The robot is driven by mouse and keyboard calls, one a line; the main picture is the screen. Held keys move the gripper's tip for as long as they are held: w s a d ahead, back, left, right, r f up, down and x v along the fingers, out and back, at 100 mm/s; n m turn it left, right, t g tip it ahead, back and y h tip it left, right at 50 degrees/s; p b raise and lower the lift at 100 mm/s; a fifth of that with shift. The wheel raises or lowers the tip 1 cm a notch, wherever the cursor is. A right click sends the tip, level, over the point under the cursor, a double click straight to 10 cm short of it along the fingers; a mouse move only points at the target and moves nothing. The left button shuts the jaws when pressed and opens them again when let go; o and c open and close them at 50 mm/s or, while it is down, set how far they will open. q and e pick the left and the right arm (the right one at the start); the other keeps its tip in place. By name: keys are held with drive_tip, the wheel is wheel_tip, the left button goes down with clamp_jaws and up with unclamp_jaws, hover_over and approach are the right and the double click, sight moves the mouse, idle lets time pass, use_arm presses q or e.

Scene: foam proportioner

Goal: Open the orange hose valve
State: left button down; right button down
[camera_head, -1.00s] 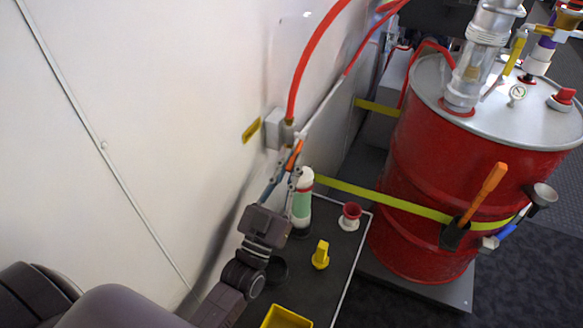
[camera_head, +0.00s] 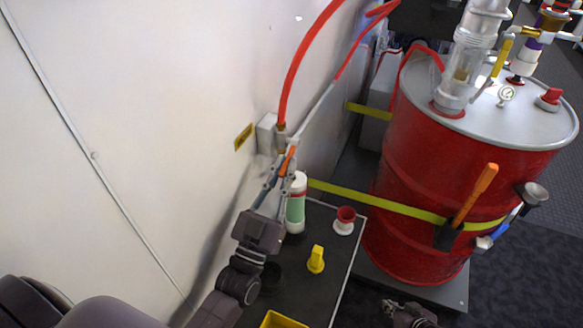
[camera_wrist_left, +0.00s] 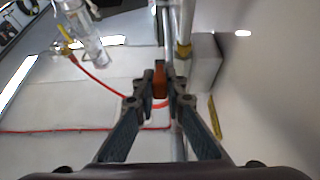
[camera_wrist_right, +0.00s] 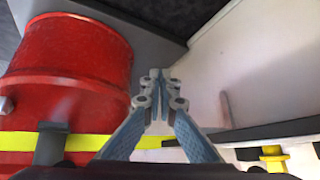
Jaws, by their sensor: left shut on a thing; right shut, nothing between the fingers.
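The orange hose valve handle (camera_head: 288,160) is on the wall fitting below the red hose, at the centre of the head view. My left gripper (camera_head: 278,175) is at the handle. In the left wrist view the orange handle (camera_wrist_left: 160,82) sits between the fingertips of my left gripper (camera_wrist_left: 160,88), which are shut on it. My right gripper (camera_head: 392,305) is at the bottom of the head view, in front of the red drum. In the right wrist view my right gripper (camera_wrist_right: 158,80) is shut and empty, its tips together.
A red drum (camera_head: 410,210) with a yellow strap stands to the right. A dark table (camera_head: 325,285) below the valve holds a green-and-white bottle (camera_head: 296,205), a red-and-white cup (camera_head: 344,220) and a yellow piece (camera_head: 316,259). The white wall is close on the left.

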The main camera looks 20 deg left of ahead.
drive_tip(key=w+a+r+n+y, duration=0.2)
drive_tip(key=w+a+r, duration=0.15)
drive_tip(key=r, duration=0.55)
drive_tip(key=w+a+r+n+t+y, duration=0.1)
drive_tip(key=w+a+r+n+y, duration=0.15)
drive_tip(key=a+r, duration=0.45)
drive_tip(key=w+a+r+n+y, duration=0.15)
drive_tip(key=w+r, duration=0.25)
drive_tip(key=r, duration=0.7)
drive_tip(key=s+a+r+n+g+y, duration=0.2)
drive_tip(key=s+a+r+n, duration=0.15)
drive_tip(key=r, duration=0.45)
drive_tip(key=s+a+r+n+g+y, duration=0.1)
drive_tip(key=s+a+r+n, duration=0.3)
drive_tip(key=r, duration=0.4)
drive_tip(key=s+a+r+n+g+y, duration=0.2)
drive_tip(key=s+a+r+n, duration=0.15)
drive_tip(key=s+r, duration=0.4)
drive_tip(key=w+a+f, duration=0.4)
drive_tip(key=w+a, duration=0.1)
drive_tip(key=a, duration=0.3)
drive_tip(key=shift+a+f, duration=0.2)
drive_tip(key=shift+a, duration=0.2)
drive_tip(key=shift+w, duration=0.1)
